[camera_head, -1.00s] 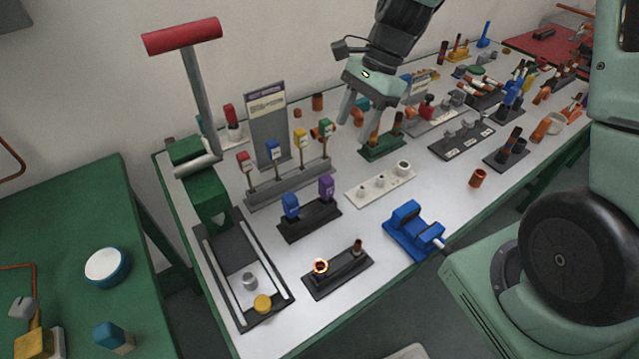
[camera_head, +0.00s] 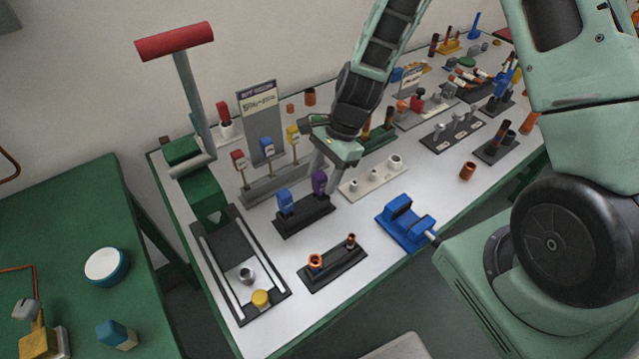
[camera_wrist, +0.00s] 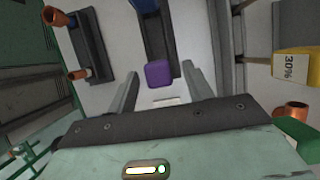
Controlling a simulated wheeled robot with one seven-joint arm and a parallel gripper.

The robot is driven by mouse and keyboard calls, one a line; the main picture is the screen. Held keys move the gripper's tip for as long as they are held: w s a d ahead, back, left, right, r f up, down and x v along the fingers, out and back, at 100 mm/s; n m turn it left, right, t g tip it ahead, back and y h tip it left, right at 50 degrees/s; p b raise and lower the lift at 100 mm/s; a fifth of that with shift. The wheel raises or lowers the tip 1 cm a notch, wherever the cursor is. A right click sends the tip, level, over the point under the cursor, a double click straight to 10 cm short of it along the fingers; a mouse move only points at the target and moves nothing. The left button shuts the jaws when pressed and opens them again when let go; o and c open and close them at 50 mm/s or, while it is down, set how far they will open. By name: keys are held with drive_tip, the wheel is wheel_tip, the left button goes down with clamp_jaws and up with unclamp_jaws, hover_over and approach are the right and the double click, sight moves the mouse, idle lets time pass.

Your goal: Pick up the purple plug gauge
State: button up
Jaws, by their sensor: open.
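The purple plug gauge (camera_head: 319,182) stands upright at the right end of a black stand (camera_head: 304,217), beside a blue plug gauge (camera_head: 285,201). In the wrist view the purple plug gauge (camera_wrist: 158,73) shows as a purple block between and slightly beyond the fingertips. My gripper (camera_head: 325,176) is open and empty, right at the purple gauge, with one finger on either side of it in the wrist view (camera_wrist: 160,81). The fingers appear apart from the gauge. Its lower part is hidden from the wrist camera.
Behind the stand is a grey rack (camera_head: 273,183) with coloured tags. A white block with pegs (camera_head: 373,177) lies to the right. A black holder with copper fittings (camera_head: 333,268) and a blue vise (camera_head: 404,224) are nearer the front. Bare white table lies between them.

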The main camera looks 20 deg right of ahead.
sight(320, 191)
drive_tip(key=shift+x, duration=1.3)
drive_tip(key=c, duration=0.9)
